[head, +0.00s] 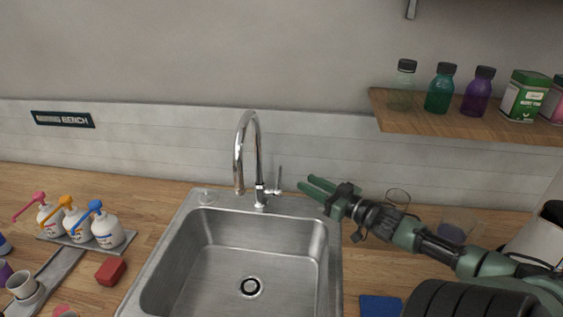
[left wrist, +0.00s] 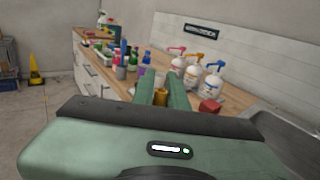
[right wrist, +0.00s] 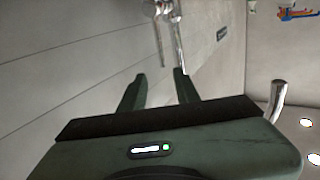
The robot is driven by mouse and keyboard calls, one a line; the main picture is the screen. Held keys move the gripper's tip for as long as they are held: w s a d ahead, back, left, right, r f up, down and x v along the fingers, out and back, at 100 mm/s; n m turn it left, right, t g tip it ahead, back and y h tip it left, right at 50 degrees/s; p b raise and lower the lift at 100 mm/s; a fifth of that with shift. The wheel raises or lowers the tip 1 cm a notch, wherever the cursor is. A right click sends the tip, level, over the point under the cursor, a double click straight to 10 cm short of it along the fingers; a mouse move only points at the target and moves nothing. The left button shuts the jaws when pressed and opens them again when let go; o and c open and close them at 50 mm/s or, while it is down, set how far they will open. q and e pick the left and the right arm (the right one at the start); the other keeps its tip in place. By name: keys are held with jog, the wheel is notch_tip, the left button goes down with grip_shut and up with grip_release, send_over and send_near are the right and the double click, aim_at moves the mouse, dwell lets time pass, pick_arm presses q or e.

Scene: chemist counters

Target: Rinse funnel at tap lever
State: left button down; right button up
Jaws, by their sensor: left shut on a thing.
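The chrome tap (head: 244,150) stands behind the steel sink, with its thin upright lever (head: 279,178) on its right side. My right gripper (head: 310,189) is open and empty, pointing at the lever from the right, a short gap away. In the right wrist view its fingers (right wrist: 158,88) are apart, with chrome parts of the tap (right wrist: 158,30) beyond them. My left gripper (left wrist: 159,90) shows only in the left wrist view, shut on a small amber thing (left wrist: 160,96) between its fingers. I cannot tell whether this is the funnel; no clear funnel shape shows.
The sink basin (head: 211,238) is empty. Several pump bottles (head: 105,231) on a tray, a red block (head: 110,271) and a white cup (head: 21,285) are on the left. A wooden shelf (head: 440,124) with bottles hangs at right. Clear glassware (head: 398,196) stands behind my right arm.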

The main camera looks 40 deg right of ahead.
send_over(280, 189)
jog(key=shift+w+d+r, duration=0.1)
jog(key=shift+w+d, duration=0.05)
jog(key=shift+d, duration=0.1)
dwell(0.4)
grip_shut()
dwell(1.5)
